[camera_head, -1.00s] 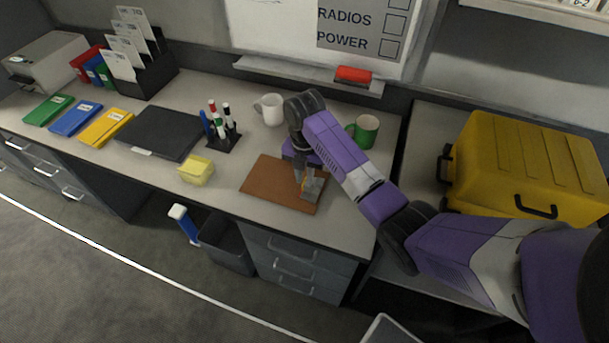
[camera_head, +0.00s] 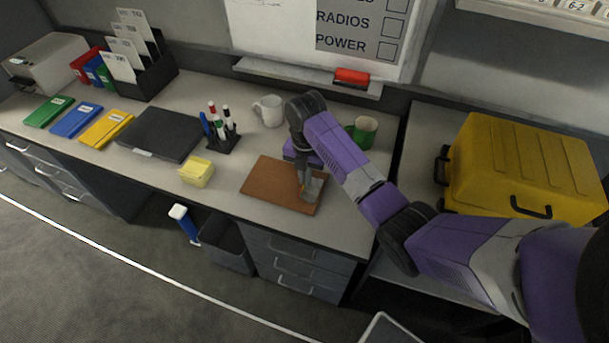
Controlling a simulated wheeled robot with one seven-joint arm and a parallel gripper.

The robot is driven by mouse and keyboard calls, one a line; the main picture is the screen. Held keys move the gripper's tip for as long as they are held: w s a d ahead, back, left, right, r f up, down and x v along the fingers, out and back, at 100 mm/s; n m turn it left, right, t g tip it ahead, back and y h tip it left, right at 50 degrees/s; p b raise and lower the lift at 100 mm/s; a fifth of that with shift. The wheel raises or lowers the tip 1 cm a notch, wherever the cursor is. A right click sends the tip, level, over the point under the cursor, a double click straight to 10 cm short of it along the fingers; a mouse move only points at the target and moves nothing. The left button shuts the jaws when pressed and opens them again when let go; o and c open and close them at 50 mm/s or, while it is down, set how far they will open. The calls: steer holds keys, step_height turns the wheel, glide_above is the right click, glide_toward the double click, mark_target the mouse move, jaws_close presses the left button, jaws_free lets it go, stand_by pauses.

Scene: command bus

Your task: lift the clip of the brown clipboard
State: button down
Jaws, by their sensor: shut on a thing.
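The brown clipboard (camera_head: 268,183) lies flat on the desk, right of the yellow sticky notes. Its grey metal clip (camera_head: 314,190) is at the board's right end. My gripper (camera_head: 306,192) comes down from above at that end and is shut on the clip. The clip looks tilted up from the board, though it is small here. My wrist and fingers hide part of the clip and the far right of the board.
A white mug (camera_head: 270,110) and a green mug (camera_head: 365,131) stand behind my gripper. A pen holder (camera_head: 222,141), yellow sticky notes (camera_head: 196,171) and a black binder (camera_head: 160,133) are to the left. A yellow case (camera_head: 520,165) stands at right.

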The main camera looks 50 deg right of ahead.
steer(key=shift+s+d+r+p, duration=0.15)
steer(key=shift+s+r+p, duration=0.25)
steer(key=shift+p, duration=0.4)
steer(key=shift+s+d+r+p, duration=0.15)
steer(key=shift+s+p, duration=0.35)
steer(key=shift+p, duration=0.3)
steer(key=shift+s+d+p, duration=0.3)
steer(key=shift+s+p, duration=0.6)
steer(key=shift+p, duration=0.15)
steer(key=shift+f, duration=0.1)
stand_by(0.3)
steer(key=c, duration=1.6)
jaws_free()
steer(key=shift+o, duration=0.2)
step_height(320, 180, up, 3)
steer(key=shift+r+p, duration=0.1)
steer(key=shift+p, duration=1.05)
steer(key=shift+r, duration=2.45)
